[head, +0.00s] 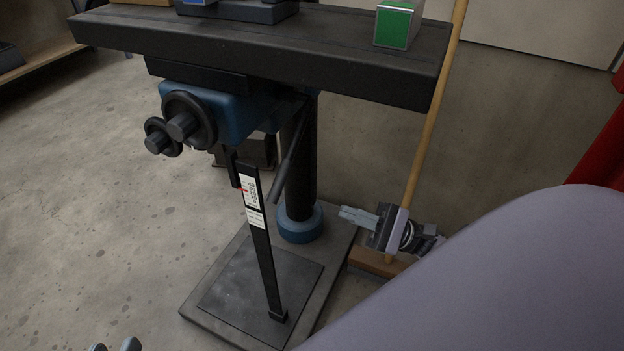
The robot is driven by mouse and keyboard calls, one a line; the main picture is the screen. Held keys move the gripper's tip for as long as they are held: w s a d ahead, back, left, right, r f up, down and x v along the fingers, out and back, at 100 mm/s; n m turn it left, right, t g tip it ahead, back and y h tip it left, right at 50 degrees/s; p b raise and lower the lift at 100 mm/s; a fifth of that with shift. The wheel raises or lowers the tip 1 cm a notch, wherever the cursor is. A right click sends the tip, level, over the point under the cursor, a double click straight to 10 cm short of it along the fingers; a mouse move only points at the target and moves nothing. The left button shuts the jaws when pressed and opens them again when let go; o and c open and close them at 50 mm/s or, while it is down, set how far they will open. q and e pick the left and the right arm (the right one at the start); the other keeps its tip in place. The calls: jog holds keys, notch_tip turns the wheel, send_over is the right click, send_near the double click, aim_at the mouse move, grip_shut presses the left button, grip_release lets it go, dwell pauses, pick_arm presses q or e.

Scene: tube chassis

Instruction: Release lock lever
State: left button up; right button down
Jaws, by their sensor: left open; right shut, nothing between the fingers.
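A dark, slim lever (289,157), likely the lock lever, slants down and left beside the black column (300,165), under the blue housing (226,110) of a table stand. My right gripper (342,216) is right of the column's blue foot, low down, its fingers pointing left. It is shut and empty, clearly apart from the lever. My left gripper (114,346) shows only as two fingertips at the bottom left edge. They are spread apart with nothing between them, far from the lever.
A black upright bar with a white scale (264,260) stands on the base plate (210,286) in front of the column. Round handwheels (189,121) stick out left of the housing. The dark tabletop (250,50) overhangs it. A broom (425,150) leans behind my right gripper. Floor at left is clear.

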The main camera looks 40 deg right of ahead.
pick_arm(q)
jog(key=shift+w+d+n+g+p, duration=0.1)
jog(key=shift+d+n+g+p, duration=0.25)
jog(key=shift+d+p, duration=0.5)
pick_arm(e)
jog(key=s+r+x, duration=0.2)
jog(key=x, duration=1)
jog(key=shift+w+a, duration=0.2)
jog(key=shift+a, duration=0.25)
pick_arm(q)
jog(key=shift+a+f, duration=0.1)
jog(key=shift+a, duration=0.05)
pick_arm(e)
jog(key=shift+r, duration=0.1)
